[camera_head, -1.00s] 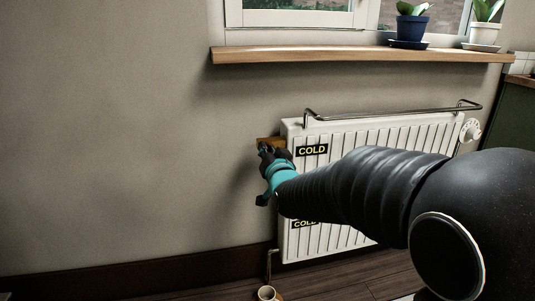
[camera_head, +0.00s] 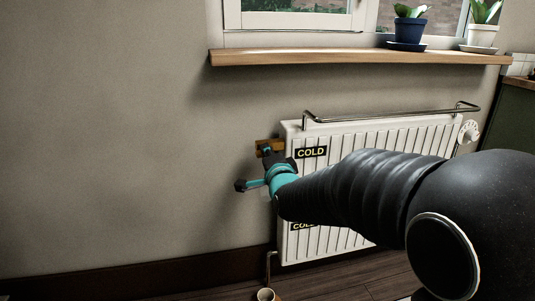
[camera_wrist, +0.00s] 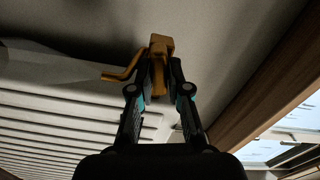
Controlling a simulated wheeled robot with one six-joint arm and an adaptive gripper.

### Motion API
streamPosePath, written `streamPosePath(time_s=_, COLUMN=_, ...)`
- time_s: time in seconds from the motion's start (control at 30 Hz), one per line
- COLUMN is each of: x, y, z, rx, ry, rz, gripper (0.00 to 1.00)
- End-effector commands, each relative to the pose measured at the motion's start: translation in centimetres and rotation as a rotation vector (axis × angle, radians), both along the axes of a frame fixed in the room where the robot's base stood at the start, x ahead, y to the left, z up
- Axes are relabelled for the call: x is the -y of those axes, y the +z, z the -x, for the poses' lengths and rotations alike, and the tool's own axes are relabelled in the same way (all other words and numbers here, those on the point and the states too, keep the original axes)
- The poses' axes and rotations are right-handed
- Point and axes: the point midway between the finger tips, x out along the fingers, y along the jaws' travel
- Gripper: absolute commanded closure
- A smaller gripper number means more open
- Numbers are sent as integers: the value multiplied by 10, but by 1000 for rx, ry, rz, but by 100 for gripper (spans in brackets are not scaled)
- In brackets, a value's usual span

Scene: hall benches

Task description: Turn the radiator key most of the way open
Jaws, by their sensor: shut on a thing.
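The brass-coloured radiator key (camera_wrist: 159,47) is in the upper middle of the wrist view, between the two fingers of my gripper (camera_wrist: 160,76). A bent brass arm (camera_wrist: 122,70) sticks out to its left. In the head view a brass part (camera_head: 263,146) shows at the upper left corner of the white radiator (camera_head: 400,138), just above my gripper (camera_head: 272,160). My gripper is shut on the key. Its fingers hide part of the key, so its exact angle is hard to tell. A label (camera_head: 312,152) on the radiator reads COLD.
A wooden sill (camera_head: 330,57) with a blue pot (camera_head: 410,29) and a white pot (camera_head: 482,35) runs above. A metal rail (camera_head: 390,114) crosses the radiator top. A white dial (camera_head: 468,131) is at its right end. The wall left is clear.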

Motion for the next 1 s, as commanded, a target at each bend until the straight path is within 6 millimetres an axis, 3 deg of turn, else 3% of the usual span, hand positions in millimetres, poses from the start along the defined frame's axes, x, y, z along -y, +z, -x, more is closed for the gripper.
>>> streamPosePath(time_s=0.3, x=0, y=-1, z=0, rx=-36, ry=0, rz=-127, gripper=100)
streamPosePath(time_s=0.87, x=0, y=-1, z=0, rx=-45, ry=0, rz=-156, gripper=100)
streamPosePath(time_s=0.9, x=0, y=-1, z=0, rx=-45, ry=0, rz=-156, gripper=79)
streamPosePath(time_s=1.0, x=0, y=-1, z=0, rx=-44, ry=0, rz=-155, gripper=59)
